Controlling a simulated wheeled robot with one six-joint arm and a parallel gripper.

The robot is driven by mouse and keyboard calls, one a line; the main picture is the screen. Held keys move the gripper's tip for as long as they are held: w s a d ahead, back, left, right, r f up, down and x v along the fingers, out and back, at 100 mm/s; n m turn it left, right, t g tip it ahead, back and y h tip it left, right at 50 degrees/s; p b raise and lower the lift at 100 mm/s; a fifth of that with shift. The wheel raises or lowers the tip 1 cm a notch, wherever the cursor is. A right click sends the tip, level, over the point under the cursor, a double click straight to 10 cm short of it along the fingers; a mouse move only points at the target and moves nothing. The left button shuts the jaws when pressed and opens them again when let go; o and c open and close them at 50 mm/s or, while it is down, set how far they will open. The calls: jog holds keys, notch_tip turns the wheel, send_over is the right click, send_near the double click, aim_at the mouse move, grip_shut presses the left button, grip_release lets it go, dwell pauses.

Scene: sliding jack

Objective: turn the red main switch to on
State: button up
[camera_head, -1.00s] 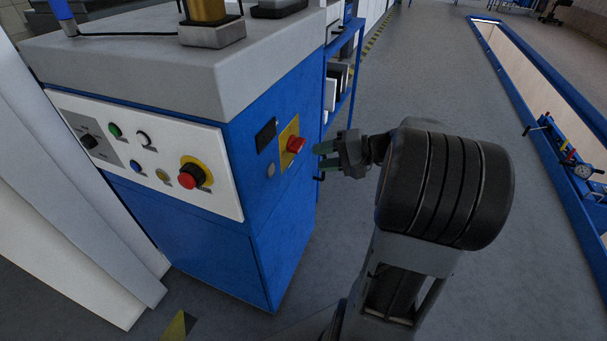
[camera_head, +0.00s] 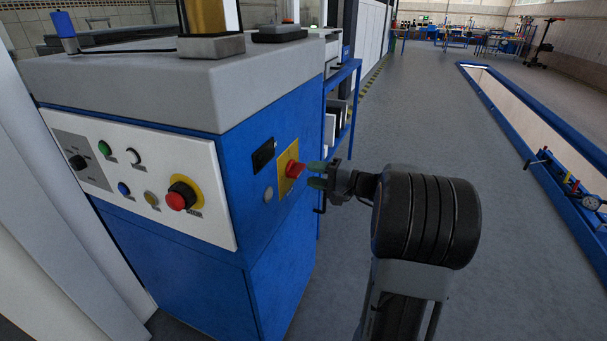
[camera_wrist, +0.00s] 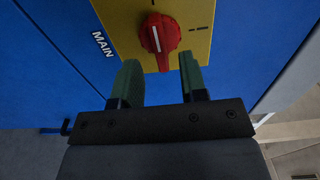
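The red main switch (camera_wrist: 159,38) is a round red knob with a white line on a yellow plate (camera_wrist: 198,40). The word MAIN stands beside the plate in the wrist view. In the head view the switch (camera_head: 293,169) is on the right side face of the blue machine (camera_head: 245,190). My gripper (camera_head: 316,176) is to the right of the switch, fingers pointing at it. In the wrist view my gripper (camera_wrist: 160,75) is open, with its green fingers apart at either side below the knob. Nothing is visibly held, and I cannot tell whether a finger touches the knob.
The front panel (camera_head: 150,180) carries several buttons, among them a red one on yellow. A blue shelf cart (camera_head: 342,110) stands behind the machine. A blue-edged pit (camera_head: 520,120) lies to the right. The floor between is clear.

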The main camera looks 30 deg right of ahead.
aim_at(296, 170)
jog(key=shift+x, duration=1.75)
grip_shut()
